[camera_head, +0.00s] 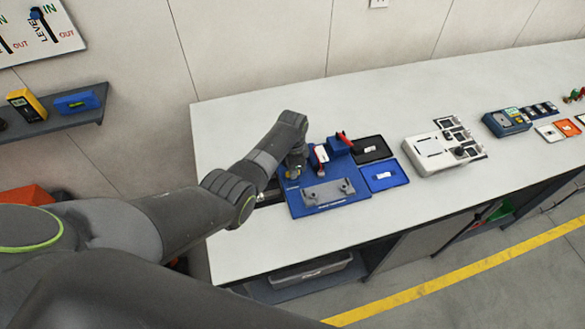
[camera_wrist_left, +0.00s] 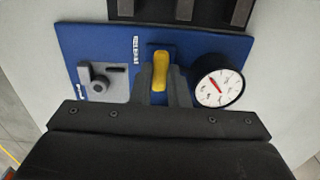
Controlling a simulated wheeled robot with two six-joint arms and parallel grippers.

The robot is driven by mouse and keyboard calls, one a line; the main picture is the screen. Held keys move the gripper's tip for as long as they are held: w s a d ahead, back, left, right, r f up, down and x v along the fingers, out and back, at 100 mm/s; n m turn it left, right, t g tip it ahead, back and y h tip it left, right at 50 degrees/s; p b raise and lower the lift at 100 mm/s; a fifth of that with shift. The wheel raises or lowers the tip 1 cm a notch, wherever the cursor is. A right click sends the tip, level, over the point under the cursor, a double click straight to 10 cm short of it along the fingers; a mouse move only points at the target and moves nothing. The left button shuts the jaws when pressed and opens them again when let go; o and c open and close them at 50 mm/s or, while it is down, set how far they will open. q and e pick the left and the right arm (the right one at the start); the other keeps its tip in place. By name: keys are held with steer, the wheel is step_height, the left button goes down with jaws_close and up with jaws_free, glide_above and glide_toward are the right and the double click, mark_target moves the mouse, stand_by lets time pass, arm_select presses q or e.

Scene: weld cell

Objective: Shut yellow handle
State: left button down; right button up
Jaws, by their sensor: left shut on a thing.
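The yellow handle (camera_wrist_left: 161,72) stands on a blue board (camera_wrist_left: 75,42) in the left wrist view, between the two dark fingers of my left gripper (camera_wrist_left: 164,84). In the head view my left gripper (camera_head: 294,168) is down at the left end of the blue board (camera_head: 330,207). Only a small bit of yellow shows there beside the fingers. My right gripper is not in view.
A round gauge (camera_wrist_left: 219,88) with a red needle sits right of the handle, close to the fingers. A grey latch plate (camera_wrist_left: 103,82) is on the left. A grey bracket (camera_head: 327,192) and a red lever (camera_head: 345,140) are on the board. The bench (camera_head: 240,120) behind is clear.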

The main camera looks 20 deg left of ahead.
arm_select(q)
steer(key=shift+w+r, duration=0.1)
steer(key=c, duration=1.4)
jaws_free()
steer(key=shift+r, duration=0.65)
step_height(320, 180, up, 16)
steer(key=b, duration=0.1)
